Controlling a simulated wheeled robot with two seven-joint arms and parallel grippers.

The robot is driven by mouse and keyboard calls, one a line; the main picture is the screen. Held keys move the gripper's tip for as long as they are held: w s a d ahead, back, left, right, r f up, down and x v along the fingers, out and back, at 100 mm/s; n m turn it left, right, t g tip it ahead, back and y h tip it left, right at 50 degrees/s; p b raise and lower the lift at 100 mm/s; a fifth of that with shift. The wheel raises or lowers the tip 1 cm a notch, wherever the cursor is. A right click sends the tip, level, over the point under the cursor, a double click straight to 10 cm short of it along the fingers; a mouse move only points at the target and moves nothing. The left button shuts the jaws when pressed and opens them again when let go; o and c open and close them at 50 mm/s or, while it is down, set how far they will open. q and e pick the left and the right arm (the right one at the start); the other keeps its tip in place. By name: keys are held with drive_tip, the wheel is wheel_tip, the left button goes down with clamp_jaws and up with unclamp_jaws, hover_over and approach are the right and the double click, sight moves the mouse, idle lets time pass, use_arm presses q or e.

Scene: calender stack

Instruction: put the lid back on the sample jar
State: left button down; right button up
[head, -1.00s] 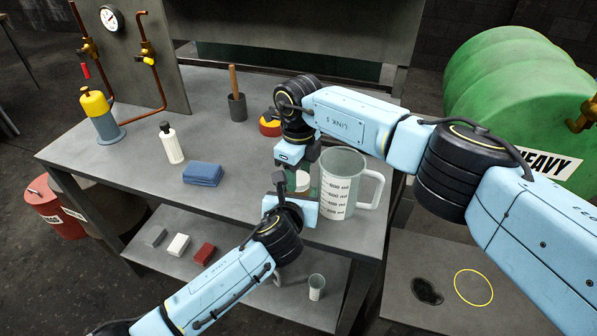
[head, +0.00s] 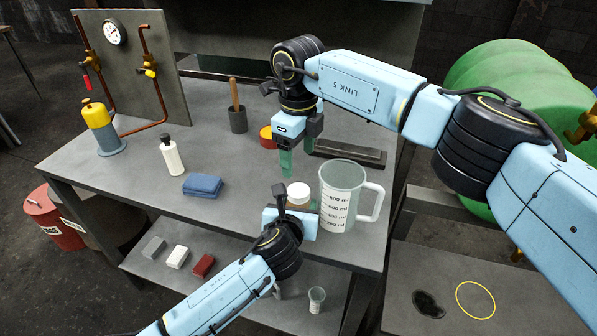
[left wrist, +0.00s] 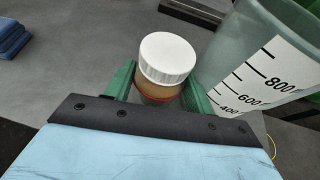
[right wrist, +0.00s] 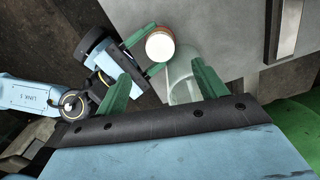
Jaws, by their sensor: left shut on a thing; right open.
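The sample jar (left wrist: 160,94) is a small brownish jar with a red band. The white ribbed lid (left wrist: 167,57) sits on top of its mouth; it also shows in the head view (head: 299,192) and from above in the right wrist view (right wrist: 160,46). My left gripper (left wrist: 158,92) is shut around the jar body, its green fingers on either side below the lid. My right gripper (head: 295,163) is open and empty, above and behind the jar, apart from the lid. In the head view my left gripper hides most of the jar body.
A large graduated beaker (head: 338,200) stands just right of the jar. A blue folded cloth (head: 203,186), a white bottle (head: 171,156), a dark cup with a wooden handle (head: 238,118) and a red and yellow item (head: 267,136) stand further left and back.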

drive_tip(key=shift+r, duration=1.45)
use_arm(q)
drive_tip(key=shift+c, duration=2.3)
unclamp_jaws()
drive_tip(key=p+v, duration=0.3)
drive_tip(key=v, duration=1)
drive_tip(key=shift+s, duration=0.15)
use_arm(e)
wheel_tip(320, 180, up, 3)
drive_tip(key=shift+f, duration=0.1)
use_arm(q)
drive_tip(key=shift+r, duration=0.15)
